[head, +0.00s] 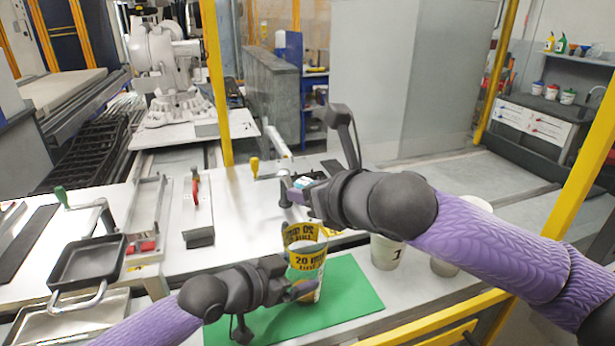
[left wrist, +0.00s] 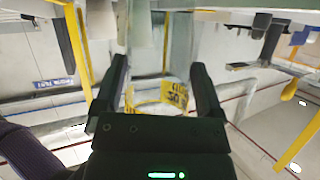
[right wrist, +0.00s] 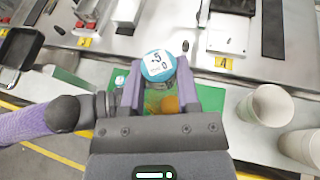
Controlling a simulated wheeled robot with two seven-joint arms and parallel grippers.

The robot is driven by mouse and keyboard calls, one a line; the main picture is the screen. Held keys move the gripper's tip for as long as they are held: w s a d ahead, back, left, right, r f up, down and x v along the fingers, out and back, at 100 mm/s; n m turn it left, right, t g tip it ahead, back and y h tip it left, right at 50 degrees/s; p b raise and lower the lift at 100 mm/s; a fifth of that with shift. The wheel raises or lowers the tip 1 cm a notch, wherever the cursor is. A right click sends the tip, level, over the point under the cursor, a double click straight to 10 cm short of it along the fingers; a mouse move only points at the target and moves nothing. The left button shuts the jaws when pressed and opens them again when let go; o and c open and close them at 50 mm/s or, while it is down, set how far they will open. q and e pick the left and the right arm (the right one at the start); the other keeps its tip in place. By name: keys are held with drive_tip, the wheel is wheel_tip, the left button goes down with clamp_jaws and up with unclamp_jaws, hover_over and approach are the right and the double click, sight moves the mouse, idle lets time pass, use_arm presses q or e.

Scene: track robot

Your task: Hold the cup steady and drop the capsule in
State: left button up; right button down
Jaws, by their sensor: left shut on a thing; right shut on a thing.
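A clear cup with a yellow band marked "20 mm" (head: 306,258) stands upright at the green mat (head: 350,285). My left gripper (head: 298,283) is shut around the cup's side; the yellow band also shows between its fingers in the left wrist view (left wrist: 174,93). My right gripper (head: 297,190) is shut on the capsule, which has a teal rim and a white numbered label (right wrist: 158,65). In the head view a small part of the capsule (head: 303,180) shows at the fingertips, above the cup. The capsule's underside is hidden.
White paper cups stand right of the mat, one marked "1" (head: 386,253) and others partly behind my right arm. A black square pan (head: 85,262) and a red-handled clamp (head: 197,215) are at the left. The mat's right part is clear.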

sight(309, 227)
drive_tip(key=shift+f, duration=0.1)
drive_tip(key=shift+f, duration=3.2)
drive_tip(key=shift+c, duration=1.2)
unclamp_jaws()
wheel_tip(309, 227, up, 6)
